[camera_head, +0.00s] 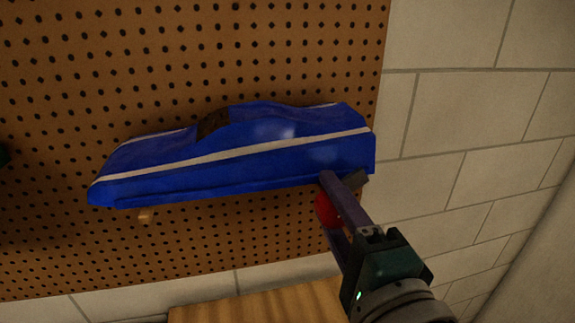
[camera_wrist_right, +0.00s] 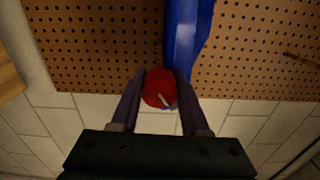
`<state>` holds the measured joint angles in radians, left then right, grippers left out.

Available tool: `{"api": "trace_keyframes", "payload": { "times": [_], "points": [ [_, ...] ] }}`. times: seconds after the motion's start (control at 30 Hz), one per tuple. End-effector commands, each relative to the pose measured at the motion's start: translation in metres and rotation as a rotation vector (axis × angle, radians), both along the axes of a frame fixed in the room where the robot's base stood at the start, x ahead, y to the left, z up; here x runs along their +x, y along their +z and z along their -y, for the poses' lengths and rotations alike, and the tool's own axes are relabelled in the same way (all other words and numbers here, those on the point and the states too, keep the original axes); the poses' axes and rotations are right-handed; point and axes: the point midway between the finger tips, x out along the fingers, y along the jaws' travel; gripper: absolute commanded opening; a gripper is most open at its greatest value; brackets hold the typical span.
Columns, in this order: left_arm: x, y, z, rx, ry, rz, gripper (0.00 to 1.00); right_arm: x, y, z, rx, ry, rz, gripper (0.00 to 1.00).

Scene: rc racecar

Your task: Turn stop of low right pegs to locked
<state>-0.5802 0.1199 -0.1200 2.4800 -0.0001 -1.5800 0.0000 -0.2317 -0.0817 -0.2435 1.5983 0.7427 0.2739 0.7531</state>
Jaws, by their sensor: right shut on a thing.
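A blue car body (camera_head: 240,155) with a white stripe lies against the brown pegboard. My right gripper (camera_head: 335,208) is at the car's lower right end, with its fingers around a red round stop (camera_head: 324,211). In the right wrist view the red stop (camera_wrist_right: 157,86) sits between the two fingers (camera_wrist_right: 158,100), and a small pale mark shows on its near side. The blue car (camera_wrist_right: 182,40) shows just beyond it. The peg behind the stop is hidden. My left gripper is not in view.
The pegboard (camera_head: 250,235) ends at the right at a pale block wall (camera_head: 470,110). A wooden peg end (camera_head: 146,215) sticks out under the car's left part. A wooden surface (camera_head: 260,305) is at the bottom. A dark green shape at the left edge is unclear.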

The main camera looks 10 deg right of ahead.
Motion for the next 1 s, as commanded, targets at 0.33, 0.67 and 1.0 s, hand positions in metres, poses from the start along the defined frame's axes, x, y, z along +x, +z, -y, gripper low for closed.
{"api": "trace_keyframes", "payload": {
  "times": [0.33,0.67,1.0],
  "points": [
    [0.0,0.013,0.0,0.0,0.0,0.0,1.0,0.0,0.001,0.0,-0.331,-0.001,0.01,0.0],
    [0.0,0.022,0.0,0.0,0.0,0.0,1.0,0.0,0.0,0.0,-0.638,-0.001,0.022,0.0],
    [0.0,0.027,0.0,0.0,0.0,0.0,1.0,0.0,0.0,0.001,-0.878,-0.002,0.031,0.0]
  ]
}}
